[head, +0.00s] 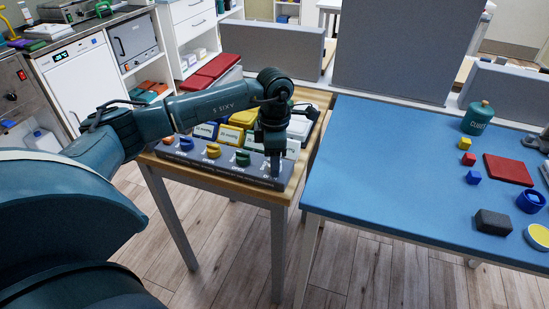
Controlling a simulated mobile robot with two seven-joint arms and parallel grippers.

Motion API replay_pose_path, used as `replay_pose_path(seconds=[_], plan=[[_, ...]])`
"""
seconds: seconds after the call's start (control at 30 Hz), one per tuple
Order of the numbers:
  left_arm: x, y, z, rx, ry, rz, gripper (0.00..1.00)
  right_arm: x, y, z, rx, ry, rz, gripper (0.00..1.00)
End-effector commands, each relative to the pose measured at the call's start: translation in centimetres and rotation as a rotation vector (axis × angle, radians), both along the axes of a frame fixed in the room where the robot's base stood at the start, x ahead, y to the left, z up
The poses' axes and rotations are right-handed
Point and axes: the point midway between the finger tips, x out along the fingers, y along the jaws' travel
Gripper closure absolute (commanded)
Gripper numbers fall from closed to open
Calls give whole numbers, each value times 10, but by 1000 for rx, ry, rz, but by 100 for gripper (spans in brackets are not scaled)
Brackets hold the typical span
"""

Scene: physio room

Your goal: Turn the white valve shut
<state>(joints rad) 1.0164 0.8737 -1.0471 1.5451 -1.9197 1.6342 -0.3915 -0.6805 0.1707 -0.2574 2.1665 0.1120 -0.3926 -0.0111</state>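A dark panel (220,169) with a row of coloured valve handles lies along the front of a small wooden table (291,190). An orange handle (168,140), a blue one (187,143), a yellow-orange one (213,151) and a green one (242,158) show from left to right. My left gripper (276,170) points down at the panel's right end, right of the green handle. No white valve shows clearly; the gripper covers that end of the panel. I cannot see its finger gap or whether it touches anything. My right gripper is not clearly visible.
Yellow and white bins (238,121) stand behind the panel, close to my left forearm. A blue-topped table (380,160) stands to the right, its left part clear. It holds a green bottle (478,118), a red pad (508,169) and a dark block (493,222).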

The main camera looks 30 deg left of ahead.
Motion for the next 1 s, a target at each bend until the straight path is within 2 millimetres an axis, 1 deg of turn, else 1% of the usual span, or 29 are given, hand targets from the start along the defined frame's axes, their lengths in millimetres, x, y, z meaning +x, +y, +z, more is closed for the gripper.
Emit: replay_pose_path(seconds=[0.03,0.1,0.33,0.47,0.57,0.8,0.9,1.0], plan=[[0,0,-1,0,1,0,49,0,0,0,0,0,0,100],[0,0,-1,0,1,0,45,0,0,0,-1,0,0,100],[-1,0,0,0,3,1,45,0,0,0,0,0,1,100],[0,0,9,1,2,1,45,0,0,0,0,0,1,100],[0,0,26,1,-1,0,45,0,0,-1,0,0,1,100],[0,0,81,0,-3,1,45,0,0,-2,2,1,0,100],[0,0,100,1,-1,0,45,0,0,-2,2,1,0,100],[0,0,115,0,0,0,45,0,0,-2,3,1,-1,100]])
